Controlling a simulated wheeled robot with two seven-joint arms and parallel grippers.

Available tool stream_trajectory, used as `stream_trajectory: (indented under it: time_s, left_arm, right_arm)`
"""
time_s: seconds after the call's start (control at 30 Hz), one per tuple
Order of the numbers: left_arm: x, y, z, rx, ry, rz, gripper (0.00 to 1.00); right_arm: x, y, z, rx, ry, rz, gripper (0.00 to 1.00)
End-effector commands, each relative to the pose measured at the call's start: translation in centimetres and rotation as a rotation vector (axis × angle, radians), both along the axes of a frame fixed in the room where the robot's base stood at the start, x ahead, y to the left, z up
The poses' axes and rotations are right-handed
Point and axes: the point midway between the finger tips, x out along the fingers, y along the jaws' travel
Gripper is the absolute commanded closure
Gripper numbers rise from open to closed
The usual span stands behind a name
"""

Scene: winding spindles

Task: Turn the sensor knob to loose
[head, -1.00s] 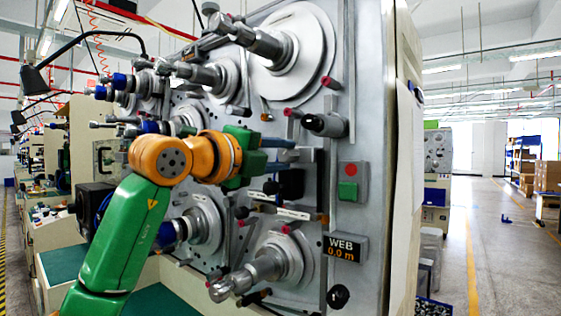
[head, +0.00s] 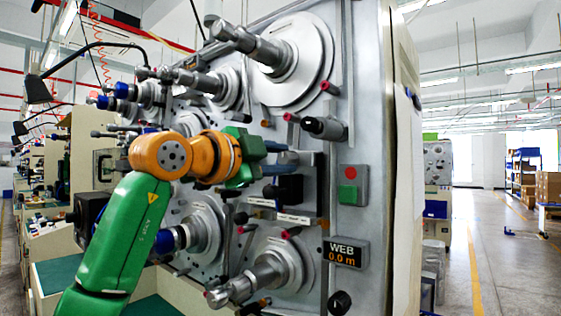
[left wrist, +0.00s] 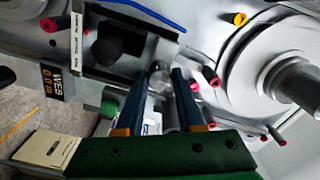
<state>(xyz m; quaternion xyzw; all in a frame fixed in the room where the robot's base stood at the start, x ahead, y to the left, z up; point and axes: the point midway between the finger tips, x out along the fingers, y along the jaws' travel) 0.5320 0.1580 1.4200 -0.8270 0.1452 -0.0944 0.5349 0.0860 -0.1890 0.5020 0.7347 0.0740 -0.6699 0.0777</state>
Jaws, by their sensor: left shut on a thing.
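The sensor knob (left wrist: 160,75) is a small pale metallic knob in the left wrist view, between the tips of my left gripper. My left gripper (left wrist: 160,78) is shut on it, with one blue finger on each side. In the head view my left gripper (head: 293,154) reaches the grey machine panel (head: 353,105), just above a black block (head: 290,187). The knob is hidden there behind the fingers. Its marking and its loose or tight setting cannot be read. My right gripper is in neither current view.
Large spindles (head: 262,48) stick out above and below my arm. A black cylinder (head: 325,127) and a red-and-green button box (head: 349,185) stand to the right of the gripper. The WEB display (head: 345,252) is lower right. Open floor (head: 500,270) lies right of the machine.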

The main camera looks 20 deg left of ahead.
Motion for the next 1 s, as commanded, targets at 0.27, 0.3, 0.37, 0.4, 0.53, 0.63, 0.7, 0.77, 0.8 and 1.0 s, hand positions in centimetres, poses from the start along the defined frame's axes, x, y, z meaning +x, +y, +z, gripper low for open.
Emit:
stream_trajectory:
  time_s: [0.27, 0.3, 0.37, 0.4, 0.53, 0.63, 0.7, 0.77, 0.8, 1.0]
  left_arm:
    - [-0.01, -0.01, 0.06, -0.037, 0.012, -0.001, 1.00]
    - [-0.02, -0.02, 0.05, -0.039, 0.013, -0.001, 1.00]
    - [-0.02, -0.02, 0.05, -0.040, 0.013, -0.001, 1.00]
    - [-0.02, -0.02, 0.05, -0.040, 0.013, -0.001, 1.00]
    - [-0.01, -0.01, 0.04, -0.040, 0.013, -0.001, 1.00]
    - [-0.01, -0.01, 0.03, -0.040, 0.013, -0.001, 1.00]
    - [0.00, -0.01, 0.03, -0.040, 0.014, -0.001, 0.45]
    - [0.00, -0.01, 0.02, -0.039, 0.014, 0.000, 0.33]
    - [0.00, 0.00, 0.01, -0.039, 0.014, 0.000, 0.33]
    - [-0.01, 0.00, -0.02, -0.039, 0.014, 0.000, 0.33]
  right_arm:
    - [-0.01, 0.00, -0.11, 0.000, 0.000, 0.000, 0.50]
    - [-0.01, -0.01, -0.11, 0.000, 0.000, 0.000, 0.50]
    - [-0.01, -0.01, -0.11, 0.000, 0.000, 0.000, 0.50]
    - [-0.01, -0.01, -0.11, 0.000, 0.000, 0.000, 0.50]
    - [-0.01, -0.01, -0.11, 0.000, 0.000, 0.000, 0.50]
    - [-0.01, -0.01, -0.11, 0.000, 0.000, 0.000, 0.50]
    - [0.00, -0.01, -0.11, 0.000, 0.000, 0.000, 0.50]
    - [0.01, -0.02, -0.12, 0.000, 0.000, 0.000, 0.50]
    - [0.00, -0.01, -0.12, 0.000, 0.000, 0.000, 0.50]
    - [0.00, -0.02, -0.14, 0.000, 0.000, 0.000, 0.50]
